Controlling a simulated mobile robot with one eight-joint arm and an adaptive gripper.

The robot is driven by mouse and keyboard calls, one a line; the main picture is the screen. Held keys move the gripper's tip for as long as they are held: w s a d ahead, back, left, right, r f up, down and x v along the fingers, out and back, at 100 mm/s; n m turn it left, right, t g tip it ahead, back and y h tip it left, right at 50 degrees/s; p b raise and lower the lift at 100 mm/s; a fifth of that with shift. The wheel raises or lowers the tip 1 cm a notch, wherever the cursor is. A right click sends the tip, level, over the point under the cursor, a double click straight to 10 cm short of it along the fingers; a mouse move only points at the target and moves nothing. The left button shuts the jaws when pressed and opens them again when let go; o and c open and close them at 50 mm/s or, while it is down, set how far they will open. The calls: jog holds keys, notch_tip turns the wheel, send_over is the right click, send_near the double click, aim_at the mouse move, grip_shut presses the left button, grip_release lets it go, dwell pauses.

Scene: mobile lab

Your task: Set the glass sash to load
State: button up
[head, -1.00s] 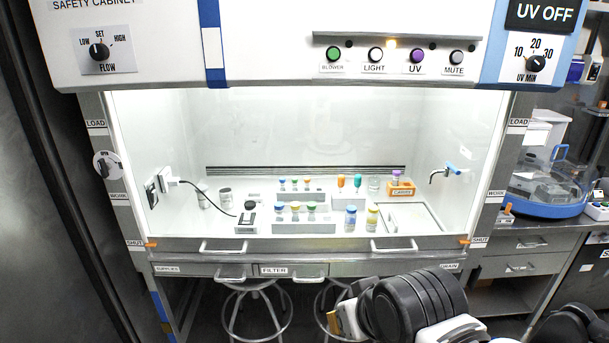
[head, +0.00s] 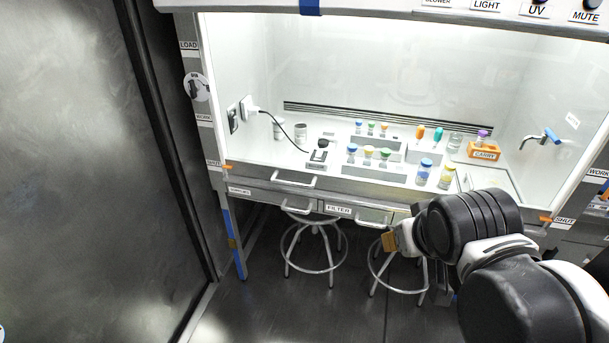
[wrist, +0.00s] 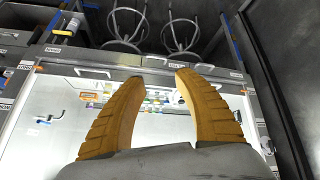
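The glass sash (head: 345,190) is a clear pane over the front of the safety cabinet, with a grey bottom rail. Its orange pointers sit at the SHUT labels (head: 212,163), so it is fully down. The left sash handle (head: 295,181) shows on the rail; my arm hides the right part of the rail. The LOAD label (head: 188,45) is high on the left post, above the WORK label (head: 203,117). My gripper (head: 389,242) is in front of the cabinet, below the rail in the picture. In the wrist view my gripper (wrist: 159,77) is open and empty, with the cabinet front beyond its fingers.
Vials, racks and an orange CARRY holder (head: 485,151) stand inside the cabinet. Drawers with handles (head: 372,222) are just below the sash. Two stools (head: 313,250) stand beneath. A large grey metal panel (head: 90,170) is on the left; the floor before it is clear.

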jog(key=w+a+f+n+t+h+b, duration=0.1)
jog(key=w+a+f+n+b, duration=0.15)
jog(key=w, duration=0.95)
jog(key=w+a+f+n+t+h+b, duration=0.15)
jog(key=w+a+n, duration=0.25)
jog(key=w, duration=0.8)
jog(key=n+t+b, duration=0.5)
jog(key=n+b, duration=0.1)
jog(key=n, duration=0.1)
send_near(291, 185)
jog(key=shift+h, duration=0.35)
jog(key=x, duration=1)
jog(key=shift+a+f, duration=0.15)
jog(key=shift+f, duration=0.05)
jog(key=shift+w, duration=0.5)
grip_shut()
